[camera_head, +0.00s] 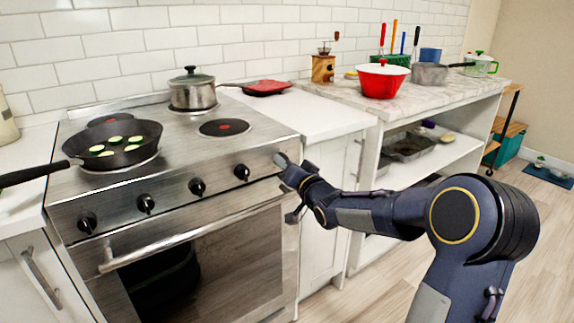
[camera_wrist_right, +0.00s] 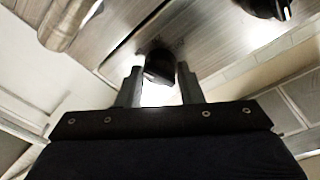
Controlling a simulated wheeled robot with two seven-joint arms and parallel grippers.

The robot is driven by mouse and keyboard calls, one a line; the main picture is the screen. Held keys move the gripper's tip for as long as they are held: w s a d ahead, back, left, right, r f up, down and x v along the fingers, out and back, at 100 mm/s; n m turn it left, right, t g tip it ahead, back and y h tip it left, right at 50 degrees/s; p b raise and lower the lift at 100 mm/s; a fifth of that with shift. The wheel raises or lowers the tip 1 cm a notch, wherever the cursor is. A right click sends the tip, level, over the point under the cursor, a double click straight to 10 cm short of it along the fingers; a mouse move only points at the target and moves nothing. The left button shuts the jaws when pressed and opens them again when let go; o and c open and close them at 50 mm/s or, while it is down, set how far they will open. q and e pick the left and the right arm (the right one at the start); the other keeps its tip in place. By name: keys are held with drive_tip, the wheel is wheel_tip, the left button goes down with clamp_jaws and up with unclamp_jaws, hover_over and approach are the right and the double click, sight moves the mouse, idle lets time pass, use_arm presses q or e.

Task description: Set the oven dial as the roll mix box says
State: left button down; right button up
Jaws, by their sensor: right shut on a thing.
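The steel oven (camera_head: 180,225) stands at the left in the head view, with a row of black dials along its front panel. My right gripper (camera_head: 283,162) is at the right end of that panel. In the right wrist view, my right gripper (camera_wrist_right: 160,78) has its two fingers on either side of a black dial (camera_wrist_right: 158,60) and is shut on it. The dial's mark cannot be read. Another dial (camera_wrist_right: 266,6) shows at the top right there. My left gripper is not in view. I see no roll mix box in either view.
A black pan (camera_head: 112,148) with green slices and a lidded steel pot (camera_head: 193,92) stand on the cooktop. The oven door handle (camera_head: 190,240) runs below the dials. A red pot (camera_head: 383,80) stands on the marble counter at the right.

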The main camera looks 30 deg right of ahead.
drive_tip(key=shift+f, duration=0.15)
drive_tip(key=o, duration=1)
drive_tip(key=shift+c, duration=0.2)
drive_tip(key=s, duration=0.7)
drive_tip(key=shift+s+a+p, duration=0.15)
drive_tip(key=shift+s+p, duration=0.2)
drive_tip(key=shift+s, duration=0.05)
drive_tip(key=shift+s, duration=0.1)
